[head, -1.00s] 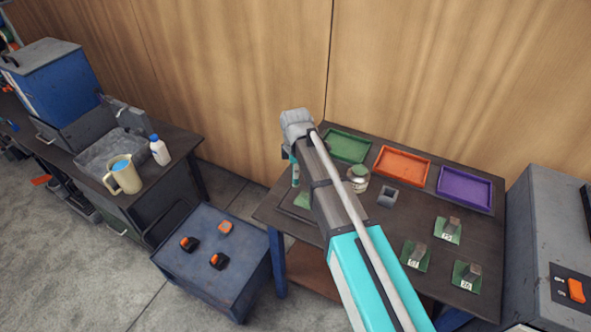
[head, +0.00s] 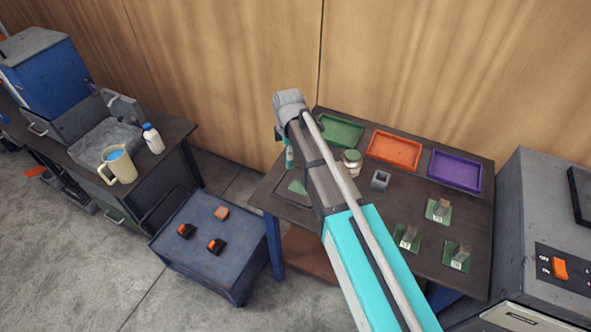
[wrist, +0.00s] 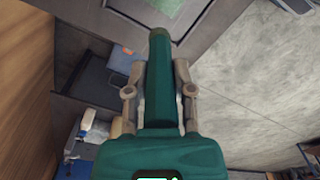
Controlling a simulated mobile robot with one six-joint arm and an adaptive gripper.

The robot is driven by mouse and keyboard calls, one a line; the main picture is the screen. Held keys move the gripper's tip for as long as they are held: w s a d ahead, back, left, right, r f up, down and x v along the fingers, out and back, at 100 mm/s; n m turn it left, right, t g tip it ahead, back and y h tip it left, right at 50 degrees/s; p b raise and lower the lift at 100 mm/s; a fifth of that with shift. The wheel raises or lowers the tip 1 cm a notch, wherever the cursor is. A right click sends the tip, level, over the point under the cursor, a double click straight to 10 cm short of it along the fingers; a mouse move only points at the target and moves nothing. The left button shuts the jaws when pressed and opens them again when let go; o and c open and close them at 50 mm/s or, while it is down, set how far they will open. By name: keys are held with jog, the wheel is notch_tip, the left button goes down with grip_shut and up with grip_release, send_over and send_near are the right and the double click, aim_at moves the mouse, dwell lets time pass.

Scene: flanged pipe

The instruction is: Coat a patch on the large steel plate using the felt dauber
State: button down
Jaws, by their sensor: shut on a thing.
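My gripper (wrist: 160,68) is shut on the felt dauber (wrist: 160,95), a dark green tapered stick with an olive tip that points away from the wrist. The large steel plate (head: 281,188) is a dark sheet at the left end of the dark table, partly hidden by my arm. A green patch (head: 297,187) shows on it. In the wrist view a dark grey surface (wrist: 205,18) lies beyond the dauber tip; I cannot tell if they touch. In the head view my arm hides most of the gripper. A small jar (head: 352,162) stands right of my arm.
Green (head: 340,131), orange (head: 394,150) and purple (head: 455,171) trays line the table's back. A small grey box (head: 380,180) and several metal blocks on green cards stand in front. A blue cart (head: 205,262) is left; a grey machine (head: 540,220) is right.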

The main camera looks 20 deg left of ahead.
jog(key=w+d+f+b, duration=0.1)
jog(key=d, duration=0.6)
jog(key=shift+w+d, duration=0.35)
jog(key=shift+d, duration=0.05)
